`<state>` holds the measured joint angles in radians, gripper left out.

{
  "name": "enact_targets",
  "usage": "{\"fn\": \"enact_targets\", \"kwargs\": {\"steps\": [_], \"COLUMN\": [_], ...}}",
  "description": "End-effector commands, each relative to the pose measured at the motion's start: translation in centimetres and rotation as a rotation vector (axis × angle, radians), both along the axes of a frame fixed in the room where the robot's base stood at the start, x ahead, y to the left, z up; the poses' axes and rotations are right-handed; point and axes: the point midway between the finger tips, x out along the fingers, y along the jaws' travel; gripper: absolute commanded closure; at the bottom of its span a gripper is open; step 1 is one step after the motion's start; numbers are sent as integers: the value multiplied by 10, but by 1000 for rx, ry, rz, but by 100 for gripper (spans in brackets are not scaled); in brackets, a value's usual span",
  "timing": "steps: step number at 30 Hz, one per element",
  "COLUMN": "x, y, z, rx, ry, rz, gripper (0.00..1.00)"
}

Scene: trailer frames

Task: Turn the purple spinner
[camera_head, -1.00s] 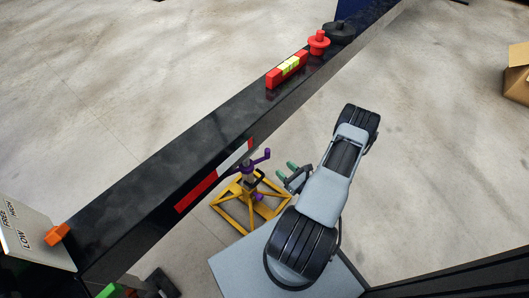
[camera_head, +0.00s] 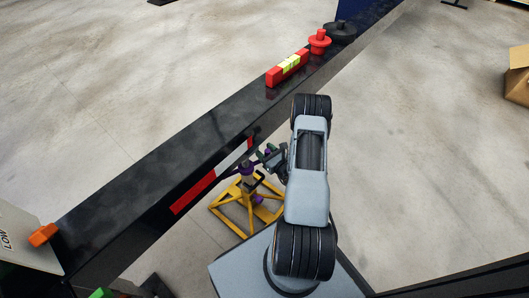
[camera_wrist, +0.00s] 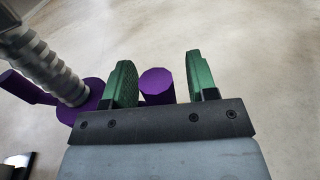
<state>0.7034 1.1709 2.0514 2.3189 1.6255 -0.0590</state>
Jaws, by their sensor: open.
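The purple spinner (camera_head: 247,166) tops the yellow jack stand (camera_head: 228,212) beside the black beam; my gripper hides part of it in the head view. In the wrist view its round purple handle end (camera_wrist: 157,85) shows between my two green fingers, nearer the left one. More of the purple spinner (camera_wrist: 90,97) lies left of the fingers, around a grey threaded screw (camera_wrist: 45,68). My gripper (camera_head: 266,153) is open at the spinner, and it also shows in the wrist view (camera_wrist: 160,80). I cannot tell whether either finger touches the handle.
The long black beam (camera_head: 160,170) runs diagonally just left of the stand. On it are a red and yellow level (camera_head: 287,68), a red knob (camera_head: 319,41) and a black knob (camera_head: 340,30). A cardboard box (camera_head: 518,85) stands far right. Floor right of my arm is clear.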

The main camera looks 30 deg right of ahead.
Motion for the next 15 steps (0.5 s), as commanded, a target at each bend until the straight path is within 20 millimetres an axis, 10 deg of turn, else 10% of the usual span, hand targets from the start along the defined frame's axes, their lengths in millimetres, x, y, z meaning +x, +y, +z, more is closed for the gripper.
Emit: {"fn": "enact_targets", "kwargs": {"steps": [15], "x": [3], "y": [1], "z": [0], "rx": [0], "ry": [0], "rz": [0], "gripper": [61]}}
